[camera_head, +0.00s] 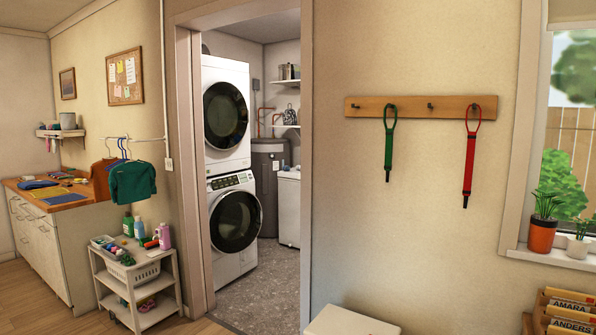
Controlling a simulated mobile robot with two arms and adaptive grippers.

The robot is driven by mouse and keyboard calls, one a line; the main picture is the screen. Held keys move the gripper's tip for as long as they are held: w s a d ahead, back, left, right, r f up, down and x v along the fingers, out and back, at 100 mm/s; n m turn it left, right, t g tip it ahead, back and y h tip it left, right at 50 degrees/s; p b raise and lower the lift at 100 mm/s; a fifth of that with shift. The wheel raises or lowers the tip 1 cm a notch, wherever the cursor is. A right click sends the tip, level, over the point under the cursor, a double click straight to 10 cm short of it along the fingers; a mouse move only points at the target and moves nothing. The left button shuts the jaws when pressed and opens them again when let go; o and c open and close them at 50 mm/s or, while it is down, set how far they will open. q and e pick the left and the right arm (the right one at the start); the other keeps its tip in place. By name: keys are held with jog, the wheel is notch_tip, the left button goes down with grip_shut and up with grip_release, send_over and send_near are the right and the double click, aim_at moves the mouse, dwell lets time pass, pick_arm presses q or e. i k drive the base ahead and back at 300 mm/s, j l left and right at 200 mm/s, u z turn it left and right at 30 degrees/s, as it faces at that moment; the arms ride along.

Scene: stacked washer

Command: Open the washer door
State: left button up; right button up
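Through the doorway, a white washer (217,267) stands below a stacked white dryer (208,156). The washer's round dark door (236,222) faces the doorway and looks shut. The upper machine's round door (226,115) also looks shut. A control panel (229,182) runs along the washer's top front. Neither of my grippers is in view.
The doorway's left frame (190,170) and right wall edge bound the way in. A cart (155,313) with bottles and a basket (137,267) stands left of it. The grey floor (265,290) before the machines is clear. A white box-like object (345,322) is at the bottom.

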aim_at(236, 219)
jog(key=i+j+u, duration=0.3)
jog(key=i+u, duration=0.15)
jog(key=i, duration=0.3)
jog(key=i+u, duration=0.45)
jog(key=i, duration=0.3)
jog(key=i+l+u, duration=0.2)
jog(key=i+u, duration=0.2)
jog(key=i, duration=0.9)
jog(key=i+j+z, duration=0.15)
jog(key=i, duration=0.4)
jog(key=i+l+z, duration=0.15)
jog(key=i+z, duration=0.6)
jog(key=i+j+z, duration=0.1)
jog(key=i+z, duration=0.3)
jog(key=i, duration=0.1)
